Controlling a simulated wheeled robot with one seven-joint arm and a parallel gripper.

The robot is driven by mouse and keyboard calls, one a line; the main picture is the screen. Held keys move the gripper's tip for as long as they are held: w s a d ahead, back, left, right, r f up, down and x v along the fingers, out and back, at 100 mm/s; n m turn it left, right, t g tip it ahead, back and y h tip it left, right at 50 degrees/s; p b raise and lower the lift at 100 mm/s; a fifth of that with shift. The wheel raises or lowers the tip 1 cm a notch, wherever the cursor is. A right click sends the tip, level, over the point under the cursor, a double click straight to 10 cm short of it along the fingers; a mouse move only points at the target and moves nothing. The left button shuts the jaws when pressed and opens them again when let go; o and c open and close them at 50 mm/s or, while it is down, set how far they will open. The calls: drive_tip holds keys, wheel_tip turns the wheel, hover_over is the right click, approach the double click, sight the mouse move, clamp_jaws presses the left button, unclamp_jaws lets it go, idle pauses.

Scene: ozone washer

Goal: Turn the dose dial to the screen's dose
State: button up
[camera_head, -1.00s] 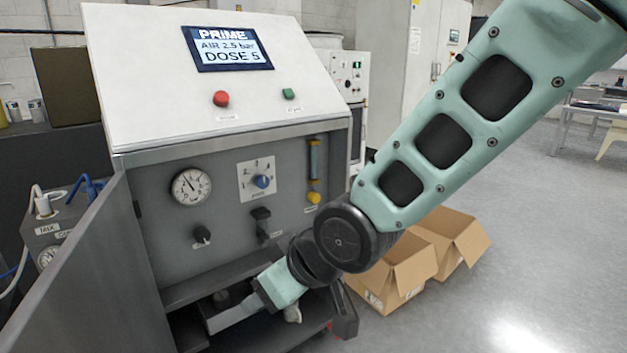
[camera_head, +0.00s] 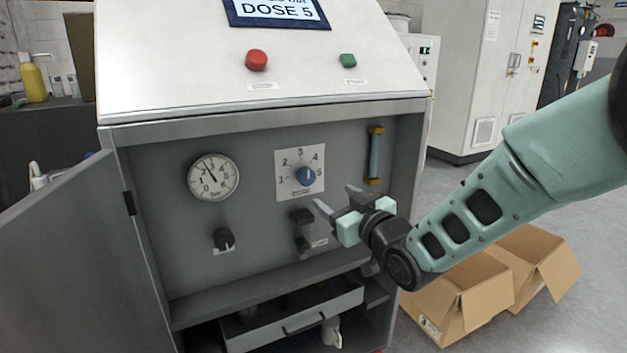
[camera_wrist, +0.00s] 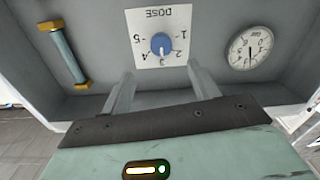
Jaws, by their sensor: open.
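The screen (camera_head: 277,10) is cut off at the top of the head view and reads DOSE 5. The dose dial (camera_head: 305,176) is a blue knob on a white plate marked 1 to 5. Its white mark points roughly upward, around 3 to 4; I cannot tell exactly. The dial (camera_wrist: 162,44) appears upside down in the wrist view, ahead of the fingertips. My gripper (camera_head: 334,196) is open and empty, below and right of the dial, apart from it. In the wrist view its fingers (camera_wrist: 160,74) point toward the plate's lower edge.
A gauge (camera_head: 213,177) and a black knob (camera_head: 223,239) are left of the dial. A black valve handle (camera_head: 302,224) is just below it, and a brass-ended tube (camera_head: 375,155) to the right. An open door (camera_head: 75,265) stands left, an open drawer (camera_head: 300,318) below.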

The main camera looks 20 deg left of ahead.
sight(309, 179)
drive_tip(key=x, duration=1.2)
drive_tip(key=shift+a+f, duration=0.1)
drive_tip(key=shift+a, duration=0.05)
drive_tip(key=c, duration=1)
